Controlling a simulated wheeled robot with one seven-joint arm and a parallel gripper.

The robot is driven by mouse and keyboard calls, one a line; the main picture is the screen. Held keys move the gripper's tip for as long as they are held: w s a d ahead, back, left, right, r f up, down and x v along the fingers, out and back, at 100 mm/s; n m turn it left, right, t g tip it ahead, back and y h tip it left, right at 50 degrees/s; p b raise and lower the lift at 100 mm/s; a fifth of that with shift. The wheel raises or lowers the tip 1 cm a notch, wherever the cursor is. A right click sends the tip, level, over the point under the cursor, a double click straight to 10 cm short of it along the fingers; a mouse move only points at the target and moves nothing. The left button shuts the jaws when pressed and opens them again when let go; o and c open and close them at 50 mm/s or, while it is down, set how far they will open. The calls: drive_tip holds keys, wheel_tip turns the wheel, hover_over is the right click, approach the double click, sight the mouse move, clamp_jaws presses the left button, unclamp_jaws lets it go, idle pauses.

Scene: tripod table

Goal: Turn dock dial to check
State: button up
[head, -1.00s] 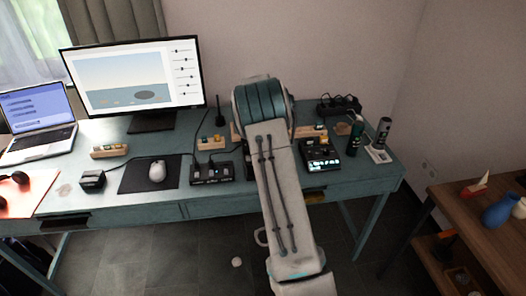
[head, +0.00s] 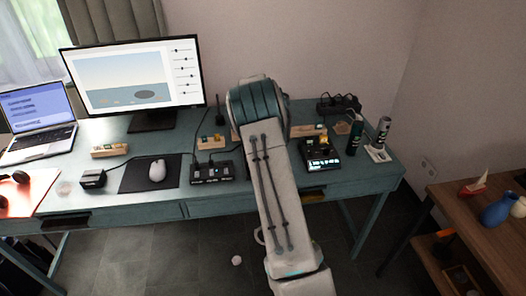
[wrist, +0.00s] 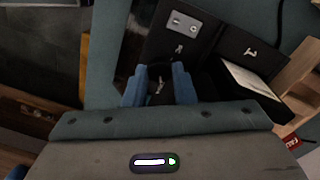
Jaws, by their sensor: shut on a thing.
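The dock (head: 318,158) is a black box with a lit display on the right part of the teal desk, partly beside my arm. In the wrist view the black dock (wrist: 214,45) fills the upper middle, with a silver plate and pale markings on its face. The dial (wrist: 159,86) is dark with a light mark and sits between the blue fingers. My gripper (wrist: 160,84) is shut on the dial, one finger on each side. In the head view my own arm hides the gripper.
A spray bottle (head: 355,135) and a dark cylinder (head: 382,132) stand right of the dock. A second black device (head: 212,172) and a mouse (head: 157,171) are to the left. A monitor (head: 135,78) stands at the back. A wooden table (head: 470,225) is at the right.

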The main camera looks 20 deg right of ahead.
drive_tip(key=shift+r, duration=0.1)
drive_tip(key=o, duration=0.7)
wheel_tip(320, 180, up, 14)
drive_tip(key=shift+w, duration=0.35)
